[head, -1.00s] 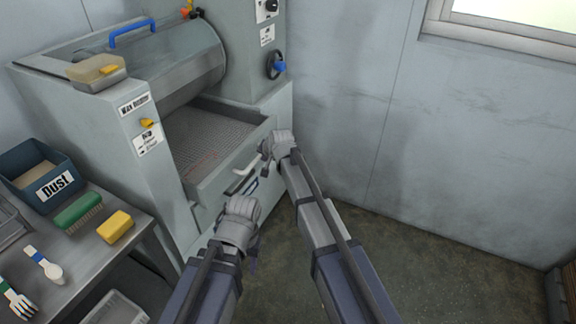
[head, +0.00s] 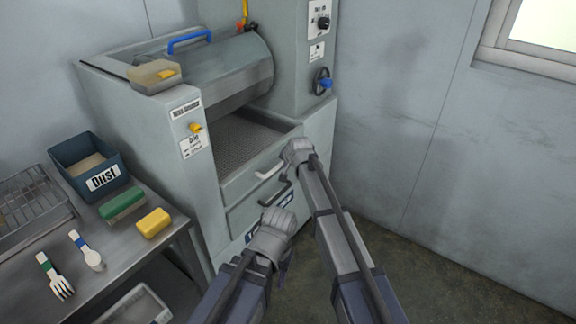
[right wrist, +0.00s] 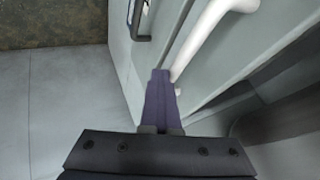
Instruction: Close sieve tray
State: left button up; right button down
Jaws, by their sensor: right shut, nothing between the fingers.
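The sieve tray (head: 262,167) is a grey drawer with a mesh floor and a pale handle (head: 270,171), set in the front of the grey machine beneath its drum. Its front looks about level with the panel below. My right gripper (head: 297,148) is shut and empty at the right end of the tray front. In the right wrist view its purple fingers (right wrist: 163,98) are together beside the pale handle (right wrist: 207,35), not around it. My left gripper (head: 274,228) hangs lower, in front of the machine; its fingers are hidden by its own hand.
A dark handle (head: 276,194) sits on the panel below the tray. The metal table (head: 110,275) at left carries a dust bin (head: 88,165), a green brush (head: 122,205), a yellow block (head: 154,223), a fork and a spoon. Floor at right is clear.

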jog(key=shift+w+a, duration=0.1)
jog(key=shift+a, duration=0.1)
jog(key=s+d+r+p, duration=0.5)
jog(key=s+r+p, duration=0.2)
jog(key=s, duration=0.1)
jog(key=shift+s+d, duration=0.3)
